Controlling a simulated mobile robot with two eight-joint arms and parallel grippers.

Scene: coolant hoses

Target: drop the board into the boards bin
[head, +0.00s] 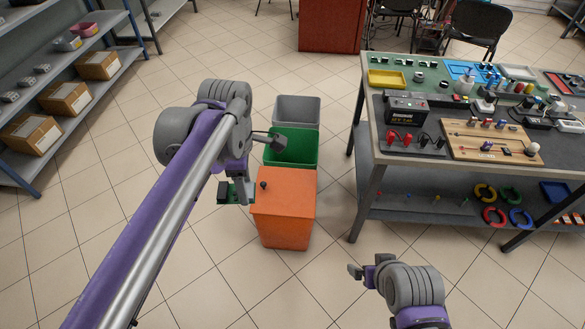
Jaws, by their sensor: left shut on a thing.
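My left gripper (238,192) is shut on a small green circuit board (224,193) with dark parts on it. Gripper and board are just left of the orange bin (284,222), near its top edge; their height above it is hard to judge. Behind it stand a green bin (307,163) and a grey bin (301,123), both open at the top. I see no label that tells which is the boards bin. My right gripper (362,272) is low in front, over the floor, away from the bins; its jaws are too small to judge.
The orange bin has a flat orange top with a dark knob (263,184). A workbench (352,141) full of tools and parts stands on the right. A shelf rack with cardboard boxes (66,98) is at the left.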

